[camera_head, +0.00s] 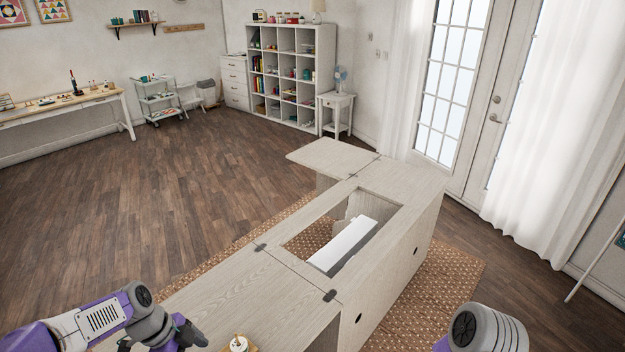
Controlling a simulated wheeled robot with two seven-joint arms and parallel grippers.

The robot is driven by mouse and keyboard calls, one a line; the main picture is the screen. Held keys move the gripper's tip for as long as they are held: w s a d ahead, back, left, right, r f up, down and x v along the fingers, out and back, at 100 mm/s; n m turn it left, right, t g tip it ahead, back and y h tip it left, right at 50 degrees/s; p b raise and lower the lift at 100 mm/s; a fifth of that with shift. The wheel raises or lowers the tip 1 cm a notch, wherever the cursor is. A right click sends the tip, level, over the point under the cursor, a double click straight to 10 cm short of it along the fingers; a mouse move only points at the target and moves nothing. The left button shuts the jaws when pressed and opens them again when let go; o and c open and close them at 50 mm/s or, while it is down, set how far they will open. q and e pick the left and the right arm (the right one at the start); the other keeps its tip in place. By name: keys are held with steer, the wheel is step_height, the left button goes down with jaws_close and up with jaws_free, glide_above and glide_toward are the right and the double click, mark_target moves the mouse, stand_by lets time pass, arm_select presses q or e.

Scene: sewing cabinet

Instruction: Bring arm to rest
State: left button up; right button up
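The sewing cabinet (262,291) stands before me, a pale wood-grain body with its top leaves spread open. A rectangular opening in its top shows a white machine-like part (343,243) lying low inside. My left arm comes in from the lower left with purple and grey links. Its dark end (190,335) is near the cabinet's front leaf, and its fingers are too small and partly cut off to read. My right arm shows only as a grey and purple link at the bottom right. Its gripper is outside the picture.
A small white spool-like item on a wooden base (239,343) sits on the front leaf, close to my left arm. A woven rug (455,279) lies under the cabinet. Open wood floor (150,195) spreads to the left. Shelves (290,75) and a glazed door (449,85) stand behind.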

arm_select(q)
steer(key=s+d+f+n, duration=0.1)
steer(key=d+f+n, duration=0.45)
steer(key=f, duration=0.45)
steer(key=s+d+f+n, duration=0.1)
steer(key=d+f+n, duration=0.45)
steer(key=f, duration=0.45)
steer(key=s+d+f+n, duration=0.5)
steer(key=s+f+n, duration=0.3)
step_height(320, 180, down, 10)
steer(key=b, duration=1)
steer(key=shift+w+r+n, duration=0.25)
steer(key=shift+w+n, duration=0.05)
arm_select(e)
step_height(320, 180, down, 10)
steer(key=w, duration=0.1)
steer(key=shift+w+f, duration=0.15)
steer(key=shift+w, duration=0.15)
arm_select(q)
steer(key=shift+d, duration=0.1)
